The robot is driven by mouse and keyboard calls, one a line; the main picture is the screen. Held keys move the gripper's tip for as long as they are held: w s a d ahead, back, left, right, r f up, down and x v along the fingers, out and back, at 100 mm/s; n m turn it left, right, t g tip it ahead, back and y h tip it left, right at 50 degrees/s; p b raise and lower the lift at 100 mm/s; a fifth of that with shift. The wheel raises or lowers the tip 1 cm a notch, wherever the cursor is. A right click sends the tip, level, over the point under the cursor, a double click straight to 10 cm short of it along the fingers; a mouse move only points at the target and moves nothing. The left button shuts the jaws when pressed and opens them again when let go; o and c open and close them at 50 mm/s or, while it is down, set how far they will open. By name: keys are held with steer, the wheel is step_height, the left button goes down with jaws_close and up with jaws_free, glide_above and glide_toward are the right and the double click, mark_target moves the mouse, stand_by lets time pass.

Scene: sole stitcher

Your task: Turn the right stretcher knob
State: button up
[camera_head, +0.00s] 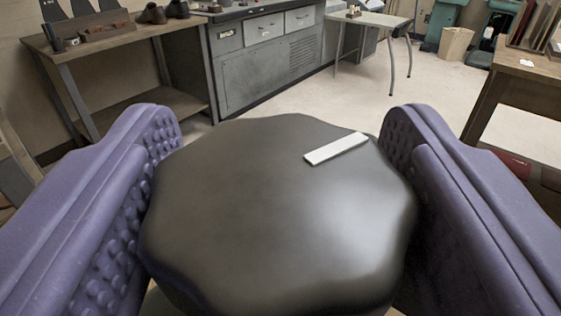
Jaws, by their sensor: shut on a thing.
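A large dark, scalloped knob (260,230) fills the middle of the view. A pale flat bar mark (336,149) sits on its top face, slanting up to the right near the far edge. My gripper (280,200) has purple, padded fingers, one on each side of the knob. The left finger's studded inner face lies against the knob's left side and the right finger lies along its right side. The gripper is shut on the knob. The knob's underside and what it is mounted on are hidden.
A wooden bench (100,38) with shoes stands at the back left. A grey cabinet (265,60) is behind the knob, with a small table (370,18) to its right. A wooden table (520,75) is at the right. Open floor (300,95) lies between them.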

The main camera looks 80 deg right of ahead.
stand_by(0.3)
steer(key=o, duration=1)
steer(key=shift+c, duration=0.2)
steer(key=shift+a, duration=0.1)
steer(key=a+p, duration=0.1)
steer(key=a, duration=0.6)
steer(key=shift+s+a, duration=0.3)
